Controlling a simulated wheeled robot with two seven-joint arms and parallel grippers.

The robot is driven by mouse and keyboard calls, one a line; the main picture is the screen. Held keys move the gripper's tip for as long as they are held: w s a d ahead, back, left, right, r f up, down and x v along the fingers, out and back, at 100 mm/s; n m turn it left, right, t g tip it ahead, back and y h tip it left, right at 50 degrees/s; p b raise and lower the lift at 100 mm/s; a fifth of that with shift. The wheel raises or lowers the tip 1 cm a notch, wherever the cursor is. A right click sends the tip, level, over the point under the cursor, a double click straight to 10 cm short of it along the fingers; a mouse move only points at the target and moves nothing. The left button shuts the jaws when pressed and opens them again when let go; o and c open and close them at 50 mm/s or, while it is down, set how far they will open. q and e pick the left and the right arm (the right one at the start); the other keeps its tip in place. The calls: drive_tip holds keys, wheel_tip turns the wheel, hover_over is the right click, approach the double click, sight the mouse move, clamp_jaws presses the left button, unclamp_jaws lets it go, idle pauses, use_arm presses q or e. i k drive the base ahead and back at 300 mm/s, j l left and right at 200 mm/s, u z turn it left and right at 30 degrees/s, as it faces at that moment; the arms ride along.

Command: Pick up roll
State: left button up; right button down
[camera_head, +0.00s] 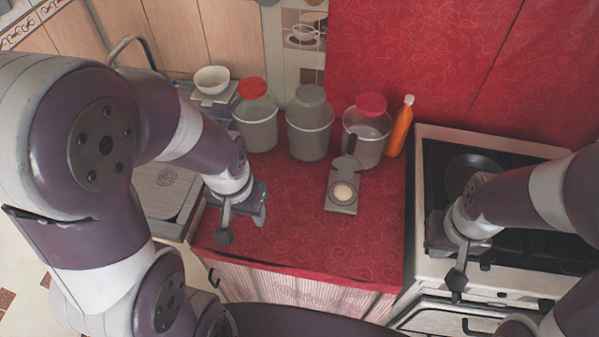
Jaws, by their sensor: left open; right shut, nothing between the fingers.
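A small pale round thing (343,191), which looks like the roll, lies in a grey device (341,207) with its lid raised on the red counter (300,240). It is too small to tell for certain. My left gripper (243,224) is over the left part of the counter, to the left of the grey device and apart from it. It is open and empty. My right gripper (457,282) is at the front of the stove, to the right of the counter. It is shut and empty.
Three grey jars (309,135) with lids stand along the back of the counter, beside an orange bottle (401,127). A stove (431,150) with a dark pan (470,170) is on the right. A white bowl (211,79) stands at the back left. The counter's front middle is clear.

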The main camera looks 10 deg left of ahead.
sight(343, 192)
drive_tip(key=z, duration=1.1)
drive_tip(key=u, duration=1.1)
drive_tip(key=i+l, duration=0.1)
drive_tip(key=l, duration=0.15)
drive_tip(key=i+l, duration=0.15)
drive_tip(key=l, duration=0.15)
